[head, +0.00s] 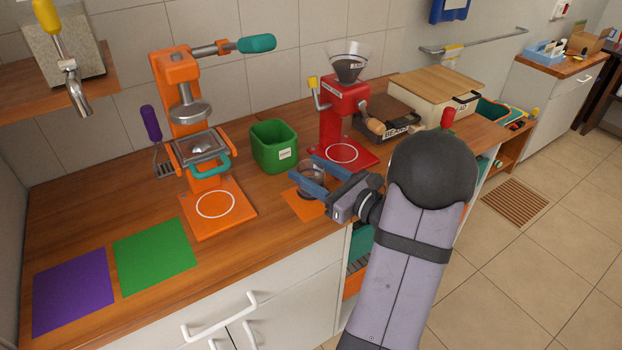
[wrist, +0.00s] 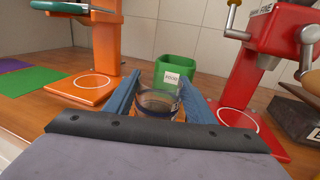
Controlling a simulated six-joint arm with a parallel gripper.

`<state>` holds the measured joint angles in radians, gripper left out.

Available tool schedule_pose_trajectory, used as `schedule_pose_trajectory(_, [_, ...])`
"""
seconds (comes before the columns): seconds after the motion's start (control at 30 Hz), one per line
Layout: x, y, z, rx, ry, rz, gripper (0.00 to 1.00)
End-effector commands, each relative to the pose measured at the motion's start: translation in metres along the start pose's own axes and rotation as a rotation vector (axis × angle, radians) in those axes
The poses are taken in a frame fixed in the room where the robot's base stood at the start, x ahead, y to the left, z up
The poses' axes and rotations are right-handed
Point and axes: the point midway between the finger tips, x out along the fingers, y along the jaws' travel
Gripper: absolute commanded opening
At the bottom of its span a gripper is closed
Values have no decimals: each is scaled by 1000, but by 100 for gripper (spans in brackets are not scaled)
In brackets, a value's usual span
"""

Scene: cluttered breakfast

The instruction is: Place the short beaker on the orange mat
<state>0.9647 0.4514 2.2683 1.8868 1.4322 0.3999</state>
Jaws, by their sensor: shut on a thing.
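The short beaker (head: 313,180) is a small clear glass, and it also shows in the wrist view (wrist: 157,103). My gripper (head: 316,182) has its two blue fingers on either side of the beaker and is shut on it. The beaker looks upright. The orange mat (head: 303,206) lies on the counter under and around the gripper, largely hidden by it. The beaker is over or on the mat; I cannot tell whether its base touches.
The orange press (head: 218,212) stands to the left and the red grinder (head: 345,110) to the right. A green bin (head: 273,146) is behind the beaker. A green mat (head: 155,256) and a purple mat (head: 74,292) lie bare at the left. The counter's front edge is close.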

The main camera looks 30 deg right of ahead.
Motion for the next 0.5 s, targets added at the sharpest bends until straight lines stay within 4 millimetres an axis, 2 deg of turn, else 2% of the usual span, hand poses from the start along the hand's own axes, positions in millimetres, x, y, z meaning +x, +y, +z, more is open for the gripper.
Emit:
schedule_pose_trajectory(0.1, [0, 0, -16, 3, 1, -1, 22])
schedule_pose_trajectory(0.2, [0, 0, -22, 1, -1, -1, 22])
schedule_pose_trajectory(0.5, [0, 0, -24, -1, -1, -1, 22])
